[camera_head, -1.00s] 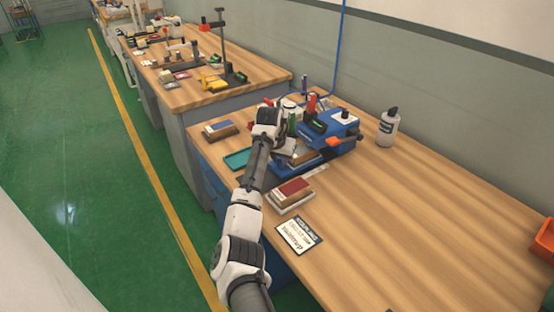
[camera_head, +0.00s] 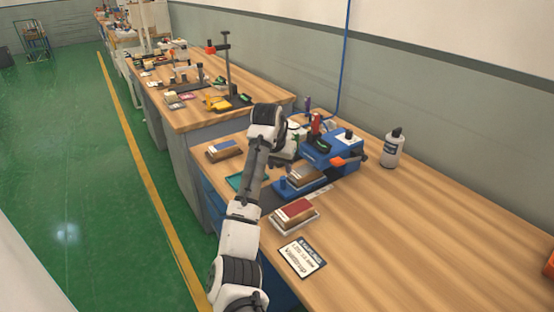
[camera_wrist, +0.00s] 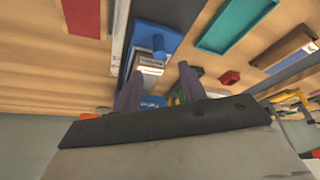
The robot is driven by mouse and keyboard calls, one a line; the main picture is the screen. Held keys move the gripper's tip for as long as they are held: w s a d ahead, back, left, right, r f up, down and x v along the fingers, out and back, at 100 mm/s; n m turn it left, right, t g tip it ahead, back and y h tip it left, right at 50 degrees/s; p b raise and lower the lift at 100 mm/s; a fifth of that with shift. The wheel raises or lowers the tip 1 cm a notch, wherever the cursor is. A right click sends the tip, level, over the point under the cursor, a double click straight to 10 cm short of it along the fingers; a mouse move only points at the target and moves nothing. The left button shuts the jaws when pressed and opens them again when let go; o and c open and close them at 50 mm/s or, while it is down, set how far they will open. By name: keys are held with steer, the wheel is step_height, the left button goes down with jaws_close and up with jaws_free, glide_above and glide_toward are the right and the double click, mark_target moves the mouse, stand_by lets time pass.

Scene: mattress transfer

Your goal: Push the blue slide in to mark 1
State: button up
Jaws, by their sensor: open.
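The blue slide (camera_head: 290,190) sticks out from the front of a blue machine (camera_head: 322,152) on the near bench. It carries a brown and grey block and has a small round blue knob at its outer end. It also shows in the wrist view (camera_wrist: 172,38), with the knob facing me. My gripper (camera_wrist: 158,86) is open, with its fingers apart and the block's end appearing between or beyond them. I cannot tell if they touch it. In the head view my arm hides the fingertips. A pale strip (camera_head: 321,190) lies beside the slide; no mark number is readable.
A red-topped block (camera_head: 294,210) and a printed card (camera_head: 302,257) lie in front. A teal tray (camera_wrist: 235,25) and a blue-topped block (camera_head: 224,149) lie to the left. A white bottle (camera_head: 392,150) stands right of the machine.

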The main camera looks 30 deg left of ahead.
steer(key=v, duration=0.5)
steer(key=shift+r+b, duration=0.25)
steer(key=shift+b, duration=0.15)
